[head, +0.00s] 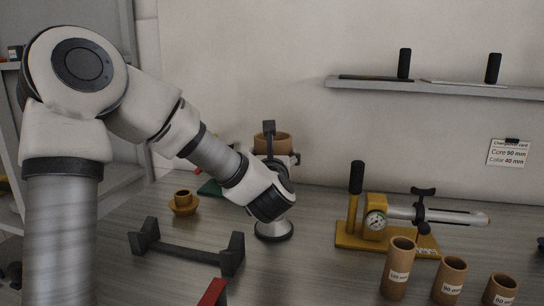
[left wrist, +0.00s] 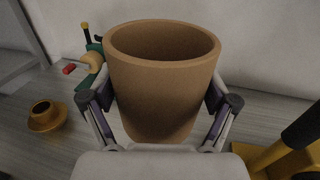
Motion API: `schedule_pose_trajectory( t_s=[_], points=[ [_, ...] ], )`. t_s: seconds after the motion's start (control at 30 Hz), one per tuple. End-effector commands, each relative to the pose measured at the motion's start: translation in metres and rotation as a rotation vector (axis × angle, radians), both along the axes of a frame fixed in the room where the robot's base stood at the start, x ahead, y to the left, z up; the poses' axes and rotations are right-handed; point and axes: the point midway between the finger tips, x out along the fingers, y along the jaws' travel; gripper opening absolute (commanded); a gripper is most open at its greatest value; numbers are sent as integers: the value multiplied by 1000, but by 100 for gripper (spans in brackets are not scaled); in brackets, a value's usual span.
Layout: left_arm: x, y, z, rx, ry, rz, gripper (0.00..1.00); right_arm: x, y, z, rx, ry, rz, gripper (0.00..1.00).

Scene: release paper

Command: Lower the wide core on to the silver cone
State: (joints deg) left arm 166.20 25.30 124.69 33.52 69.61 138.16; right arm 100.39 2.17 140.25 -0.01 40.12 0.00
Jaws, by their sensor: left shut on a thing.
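The wide core (head: 272,143) is a brown cardboard tube, held upright above the bench in my left gripper (head: 275,158). In the left wrist view the core (left wrist: 160,95) fills the middle, its open top facing up, with a finger of the gripper (left wrist: 160,100) on each side. A round silver foot (head: 274,231) stands on the bench below my left wrist; it seems to belong to the silver cone. My wrist hides what is above it, so I cannot tell the gap or the alignment between core and cone. My right gripper is not in view.
A yellow collar (head: 184,202) and a dark cradle (head: 188,254) stand left of the foot. A yellow gauge stand (head: 375,236) is to the right, with labelled tubes (head: 450,280) in front. A green tool (left wrist: 88,75) is behind. A shelf (head: 440,89) is on the wall.

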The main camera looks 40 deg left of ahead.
Motion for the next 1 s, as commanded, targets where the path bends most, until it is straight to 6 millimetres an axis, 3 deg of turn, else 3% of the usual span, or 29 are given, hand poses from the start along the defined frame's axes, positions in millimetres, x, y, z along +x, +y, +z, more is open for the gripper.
schedule_pose_trajectory(
  t_s=[0.6, 1.0],
  points=[
    [0, 0, 31, 1, -1, 0, 49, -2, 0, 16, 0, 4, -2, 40],
    [0, 0, 33, 1, -1, 0, 49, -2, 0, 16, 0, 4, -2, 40]
  ],
)
